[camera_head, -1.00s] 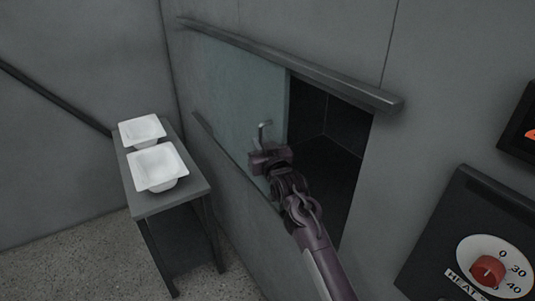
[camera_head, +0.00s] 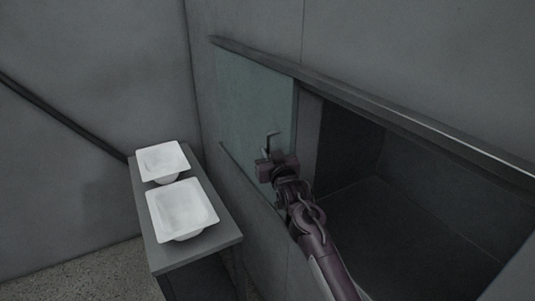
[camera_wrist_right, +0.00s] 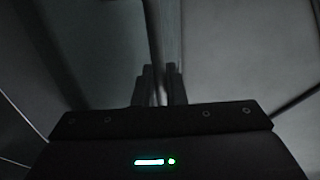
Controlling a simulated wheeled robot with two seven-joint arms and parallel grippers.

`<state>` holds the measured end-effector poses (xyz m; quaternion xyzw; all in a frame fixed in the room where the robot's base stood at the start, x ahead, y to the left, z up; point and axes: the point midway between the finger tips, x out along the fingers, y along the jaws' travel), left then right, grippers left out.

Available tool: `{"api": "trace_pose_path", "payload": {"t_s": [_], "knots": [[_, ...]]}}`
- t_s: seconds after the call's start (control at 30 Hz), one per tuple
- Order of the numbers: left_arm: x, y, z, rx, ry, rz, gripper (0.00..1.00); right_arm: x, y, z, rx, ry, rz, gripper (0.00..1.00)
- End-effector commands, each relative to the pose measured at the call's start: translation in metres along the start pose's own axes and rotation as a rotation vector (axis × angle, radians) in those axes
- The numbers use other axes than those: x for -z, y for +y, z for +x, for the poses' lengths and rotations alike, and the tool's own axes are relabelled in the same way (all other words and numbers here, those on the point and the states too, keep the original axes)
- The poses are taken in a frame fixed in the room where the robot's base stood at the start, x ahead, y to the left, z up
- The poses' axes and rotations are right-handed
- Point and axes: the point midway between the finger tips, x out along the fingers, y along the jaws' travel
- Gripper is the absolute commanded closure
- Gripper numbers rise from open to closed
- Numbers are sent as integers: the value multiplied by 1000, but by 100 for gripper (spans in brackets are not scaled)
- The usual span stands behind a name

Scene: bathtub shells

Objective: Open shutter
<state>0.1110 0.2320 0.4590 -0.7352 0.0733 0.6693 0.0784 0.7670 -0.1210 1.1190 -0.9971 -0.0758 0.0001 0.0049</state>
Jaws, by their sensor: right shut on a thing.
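The shutter (camera_head: 245,100) is a grey-green sliding panel on the wall, at the left end of its rails. A thin metal handle (camera_head: 270,140) stands out near its right edge. My right gripper (camera_head: 268,162) is at the handle and shut on it; the handle's upper end shows above the jaws. Right of the shutter, the dark opening (camera_head: 400,190) in the wall is wide and uncovered. My left gripper is not in view.
A narrow grey table (camera_head: 222,243) stands left of the shutter with two white square basins, one nearer (camera_head: 181,208) and one farther (camera_head: 162,160). An upper rail (camera_head: 400,118) runs above the opening. A dark bar (camera_head: 60,115) crosses the left wall.

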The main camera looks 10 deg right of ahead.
Motion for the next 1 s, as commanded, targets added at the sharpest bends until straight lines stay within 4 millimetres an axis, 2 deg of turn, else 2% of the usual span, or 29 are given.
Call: {"api": "trace_pose_path", "payload": {"t_s": [0.43,0.47,0.57,0.87,1.0], "knots": [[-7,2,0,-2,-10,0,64,-2,0,0,0,-3,0,100],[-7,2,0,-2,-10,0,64,-2,0,0,0,-3,0,86],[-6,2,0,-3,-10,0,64,-2,0,0,0,-3,0,72],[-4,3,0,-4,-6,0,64,-2,0,-1,0,-3,0,71],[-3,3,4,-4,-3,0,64,-3,0,-10,0,-2,0,71]]}}
